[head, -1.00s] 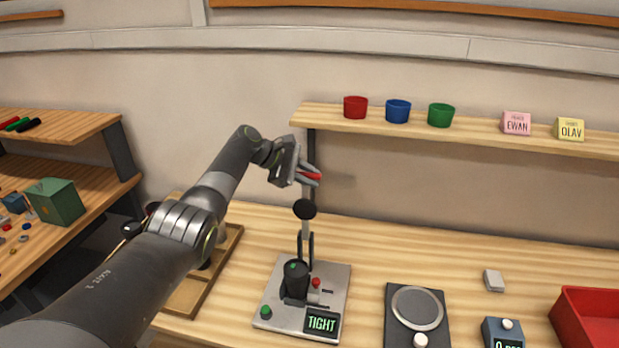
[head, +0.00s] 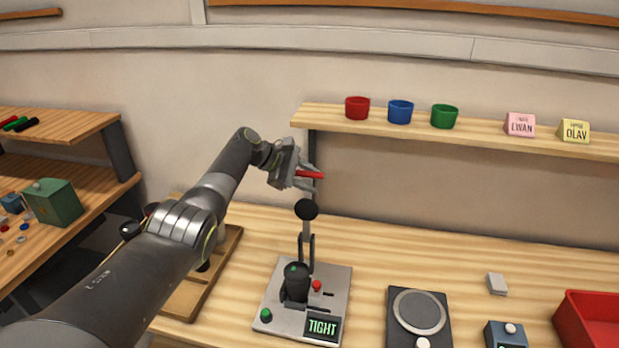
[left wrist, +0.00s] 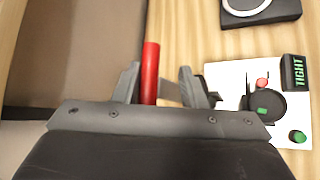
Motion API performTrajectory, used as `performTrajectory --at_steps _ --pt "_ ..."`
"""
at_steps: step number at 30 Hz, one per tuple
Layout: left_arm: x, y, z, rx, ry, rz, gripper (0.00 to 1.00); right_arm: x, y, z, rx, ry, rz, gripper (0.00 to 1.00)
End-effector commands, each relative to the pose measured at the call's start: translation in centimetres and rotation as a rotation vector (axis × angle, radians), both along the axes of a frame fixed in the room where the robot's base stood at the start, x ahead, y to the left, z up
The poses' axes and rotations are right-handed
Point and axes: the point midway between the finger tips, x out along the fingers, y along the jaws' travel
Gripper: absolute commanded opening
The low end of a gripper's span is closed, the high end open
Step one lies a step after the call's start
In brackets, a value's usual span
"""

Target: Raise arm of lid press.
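The lid press (head: 333,280) stands on the table, a grey plate with a display reading TIGHT. Its arm (head: 307,228) stands about upright from the hinge, with a round black pad (head: 306,209) on it and a red bar grip (head: 312,175) at the top. My left gripper (head: 306,178) is at the red grip. In the left wrist view, the red grip (left wrist: 150,75) lies between the parted fingers (left wrist: 160,85), close to the left finger, with a gap to the right one. A dark cup (head: 296,281) stands on the press. My right gripper is out of view.
A black scale-like device (head: 418,335), a small box with a knob (head: 505,337) and a red bin (head: 590,318) are right of the press. Red, blue and green cups (head: 400,111) stand on the shelf behind. A wooden tray (head: 215,275) lies under my left arm.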

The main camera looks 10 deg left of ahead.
Motion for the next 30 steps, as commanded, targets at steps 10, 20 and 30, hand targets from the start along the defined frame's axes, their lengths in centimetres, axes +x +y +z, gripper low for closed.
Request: performTrajectory --at_steps 10,20,30 --pt "-0.2 0.6 0.9 -0.004 -0.006 -0.001 0.38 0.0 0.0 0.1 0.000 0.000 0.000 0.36" --pt "-1.8 4.2 3.4 0.000 -0.006 0.000 0.38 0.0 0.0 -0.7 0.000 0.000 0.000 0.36" --pt "-4.5 10.1 8.0 0.000 -0.003 0.003 0.38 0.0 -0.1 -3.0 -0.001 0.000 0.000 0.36"
